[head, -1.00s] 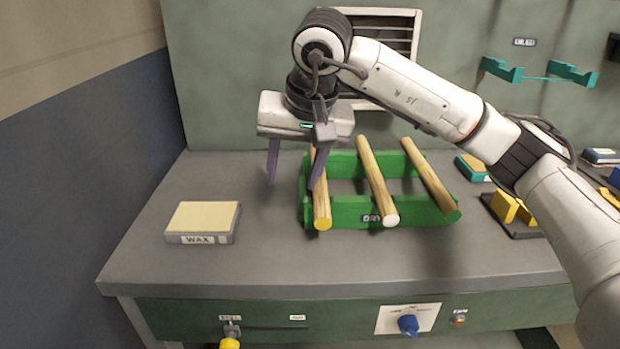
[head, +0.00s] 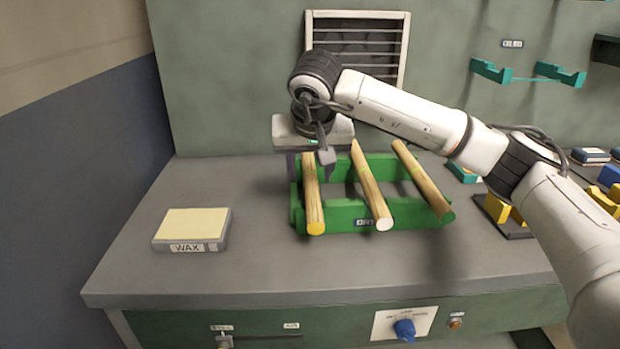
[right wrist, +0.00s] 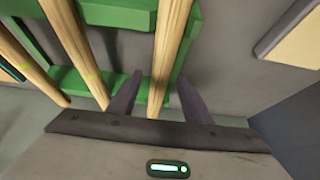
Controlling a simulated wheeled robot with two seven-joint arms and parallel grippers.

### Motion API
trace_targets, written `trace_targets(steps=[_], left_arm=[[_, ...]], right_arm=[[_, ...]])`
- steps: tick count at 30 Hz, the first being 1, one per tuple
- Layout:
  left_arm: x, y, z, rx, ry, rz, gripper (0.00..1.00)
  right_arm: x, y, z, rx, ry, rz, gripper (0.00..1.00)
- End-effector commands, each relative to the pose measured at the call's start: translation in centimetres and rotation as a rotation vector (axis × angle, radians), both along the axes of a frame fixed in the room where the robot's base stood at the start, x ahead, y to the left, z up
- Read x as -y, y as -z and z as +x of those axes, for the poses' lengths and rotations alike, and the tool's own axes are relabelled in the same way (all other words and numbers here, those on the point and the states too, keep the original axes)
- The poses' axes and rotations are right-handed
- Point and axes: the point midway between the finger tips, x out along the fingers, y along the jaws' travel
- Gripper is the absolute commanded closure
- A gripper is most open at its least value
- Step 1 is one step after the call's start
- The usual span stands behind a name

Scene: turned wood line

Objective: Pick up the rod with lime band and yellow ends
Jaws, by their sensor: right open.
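Three wooden rods lie side by side across a green rack. The left rod (head: 313,200) has a yellow near end; its band cannot be made out. My right gripper (head: 306,172) is open, low over the far part of the yellow-ended rod. In the right wrist view, that rod (right wrist: 165,60) passes between the two open fingers (right wrist: 160,78), with a gap on either side. Lime bands show on the other two rods there. My left gripper is not in view.
The green rack (head: 345,212) stands on the grey bench (head: 260,270). A wax block (head: 190,230) lies to its left, with clear bench between. Yellow blocks (head: 497,208) on a dark tray are at the right, near my right arm. A wall with a vent (head: 358,45) stands behind.

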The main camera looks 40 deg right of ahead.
Motion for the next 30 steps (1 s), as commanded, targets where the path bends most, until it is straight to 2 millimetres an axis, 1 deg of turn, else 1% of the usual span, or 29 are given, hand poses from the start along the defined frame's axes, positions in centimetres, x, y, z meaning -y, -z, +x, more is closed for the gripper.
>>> trace_targets(steps=[3,8,9,11,12,16,17,25,30], left_arm=[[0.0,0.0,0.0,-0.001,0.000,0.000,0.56],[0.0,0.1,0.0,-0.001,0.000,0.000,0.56],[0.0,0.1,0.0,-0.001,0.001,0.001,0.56],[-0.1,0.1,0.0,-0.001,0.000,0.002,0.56],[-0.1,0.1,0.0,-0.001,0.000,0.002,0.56],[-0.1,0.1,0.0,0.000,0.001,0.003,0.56],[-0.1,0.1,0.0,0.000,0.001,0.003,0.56],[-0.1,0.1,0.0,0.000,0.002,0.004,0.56],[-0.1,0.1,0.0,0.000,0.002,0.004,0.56]], right_arm=[[0.2,0.4,0.2,0.000,0.001,0.000,0.55],[0.2,0.4,0.2,0.001,0.001,-0.001,0.55],[0.2,0.4,0.2,0.001,0.001,-0.001,0.58],[0.2,0.4,0.2,0.001,0.001,0.000,0.68],[0.2,0.4,0.2,0.001,0.001,0.000,0.75],[0.2,0.4,0.2,0.001,0.001,0.000,0.97],[0.2,0.4,0.2,0.001,0.001,0.000,1.00],[0.1,0.2,0.2,0.003,0.001,0.001,1.00],[-0.1,-0.7,-0.1,0.005,-0.001,0.001,1.00]])
